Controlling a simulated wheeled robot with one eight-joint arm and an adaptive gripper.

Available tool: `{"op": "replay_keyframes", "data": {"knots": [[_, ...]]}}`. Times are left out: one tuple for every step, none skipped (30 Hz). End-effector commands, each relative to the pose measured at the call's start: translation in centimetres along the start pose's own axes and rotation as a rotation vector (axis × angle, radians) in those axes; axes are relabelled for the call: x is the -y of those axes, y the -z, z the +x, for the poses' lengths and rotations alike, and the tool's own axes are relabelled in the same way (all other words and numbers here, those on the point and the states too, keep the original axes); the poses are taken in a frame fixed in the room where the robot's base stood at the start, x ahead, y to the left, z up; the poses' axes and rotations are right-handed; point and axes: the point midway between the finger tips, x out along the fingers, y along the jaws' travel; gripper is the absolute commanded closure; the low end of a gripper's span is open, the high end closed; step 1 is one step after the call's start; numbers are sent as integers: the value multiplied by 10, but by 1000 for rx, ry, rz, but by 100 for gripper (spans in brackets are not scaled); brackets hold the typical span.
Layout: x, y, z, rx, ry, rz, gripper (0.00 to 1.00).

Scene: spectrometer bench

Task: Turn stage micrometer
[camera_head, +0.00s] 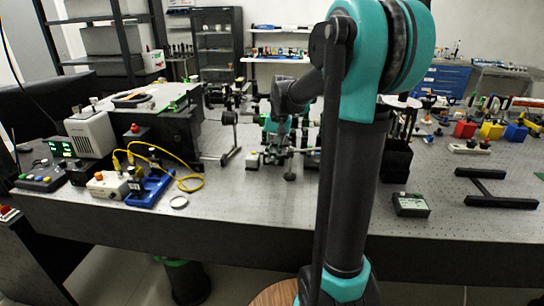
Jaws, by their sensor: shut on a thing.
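My gripper (281,146) is at the middle of the optical bench, pointing down among small dark stage and post parts (290,175). It is shut on a small part there, at the place of the stage micrometer. The micrometer knob itself is too small and too covered by my gripper and wrist to make out. My upright arm hides the bench just right of the stage.
The perforated bench (235,205) is clear in front of the stage. At left are a blue tray (150,188), a yellow cable (190,182) and instrument boxes. A lens stand (230,135) is close left. At right are a small meter (410,205) and a black H-shaped frame (495,187).

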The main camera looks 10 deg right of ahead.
Motion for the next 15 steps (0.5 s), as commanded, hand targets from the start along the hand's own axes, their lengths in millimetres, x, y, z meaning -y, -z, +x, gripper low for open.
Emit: {"op": "replay_keyframes", "data": {"knots": [[-4, 0, 1, 1, 43, 7, 100], [-5, 0, 1, 1, 71, 7, 100], [-6, 0, 1, 0, 107, 7, 100], [-6, 0, 1, 0, 132, 6, 100], [-7, 0, 1, 0, 156, 6, 100], [-7, 0, 1, 0, 185, 5, 100], [-7, 0, 1, 0, 205, 5, 100], [-7, 0, 2, 0, 221, 4, 100], [-8, 0, 1, -1, 240, 3, 100], [-8, 0, 1, -1, 251, 3, 100], [-7, 0, 1, -1, 260, 3, 100], [-7, -1, 1, -1, 268, 2, 100], [-7, -1, 1, -2, 272, 1, 100], [-7, -1, 1, -2, 274, 0, 100], [-7, -1, 1, -2, 276, 0, 100]]}}
